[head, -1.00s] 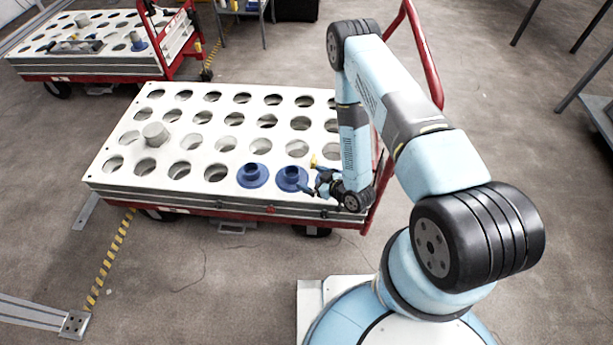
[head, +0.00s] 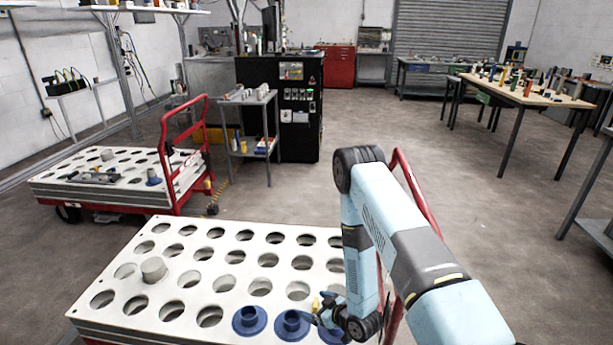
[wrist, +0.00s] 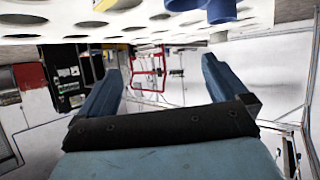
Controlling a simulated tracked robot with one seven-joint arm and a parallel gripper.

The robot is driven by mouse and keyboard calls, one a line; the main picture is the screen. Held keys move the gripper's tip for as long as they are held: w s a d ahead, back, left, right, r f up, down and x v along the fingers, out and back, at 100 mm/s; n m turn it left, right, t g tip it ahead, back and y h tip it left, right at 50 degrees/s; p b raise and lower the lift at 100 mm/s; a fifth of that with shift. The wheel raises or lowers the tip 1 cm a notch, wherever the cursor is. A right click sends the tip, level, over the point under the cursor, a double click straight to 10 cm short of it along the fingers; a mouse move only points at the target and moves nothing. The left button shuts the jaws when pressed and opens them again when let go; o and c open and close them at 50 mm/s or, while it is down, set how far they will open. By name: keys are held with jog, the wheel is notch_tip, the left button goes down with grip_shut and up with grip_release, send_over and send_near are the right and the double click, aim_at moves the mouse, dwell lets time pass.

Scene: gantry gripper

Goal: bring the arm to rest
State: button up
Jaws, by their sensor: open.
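My gripper (head: 320,308) is open and empty, low over the near right part of the white perforated cart top (head: 205,275). It also shows in the wrist view (wrist: 163,72), its two blue fingers spread apart with nothing between them. A blue flanged part (head: 249,320) and a second blue part (head: 291,324) sit at the cart's front edge, just left of my gripper. Some more blue shows below my gripper, partly hidden by it. My arm is bent, with its forearm hanging down over the cart. A blue part (wrist: 221,10) is at the top of the wrist view.
A grey cylinder (head: 153,269) stands on the cart top at left. The cart's red handle (head: 420,195) rises behind my arm. A second cart (head: 105,178) stands at the back left, a grey shelf trolley (head: 250,125) behind. The floor at right is open up to the tables.

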jog(key=w+d+r+m+h, duration=0.1)
jog(key=w+d+r+h, duration=0.2)
jog(key=r, duration=0.6)
jog(key=w+d+r, duration=0.2)
jog(key=w+r, duration=0.3)
jog(key=r, duration=0.3)
jog(key=w+d+r+m+h, duration=0.1)
jog(key=w+d+r+h, duration=0.2)
jog(key=r, duration=0.6)
jog(key=s+d+r+m+h, duration=0.15)
jog(key=d+r, duration=0.25)
jog(key=r, duration=0.7)
jog(key=s+d+r+m+g+h, duration=0.1)
jog(key=s+d+r+m, duration=0.15)
jog(key=s+r, duration=0.45)
jog(key=s+d+r+m+g+h, duration=0.1)
jog(key=s+d+r, duration=0.4)
jog(key=r, duration=0.4)
jog(key=s+r+m, duration=0.1)
jog(key=s+r, duration=0.3)
jog(key=s, duration=0.7)
jog(key=s+r+m+g, duration=0.1)
jog(key=s+r, duration=0.2)
jog(key=s, duration=0.8)
jog(key=shift+d+r+m, duration=0.3)
jog(key=shift+r+m, duration=0.1)
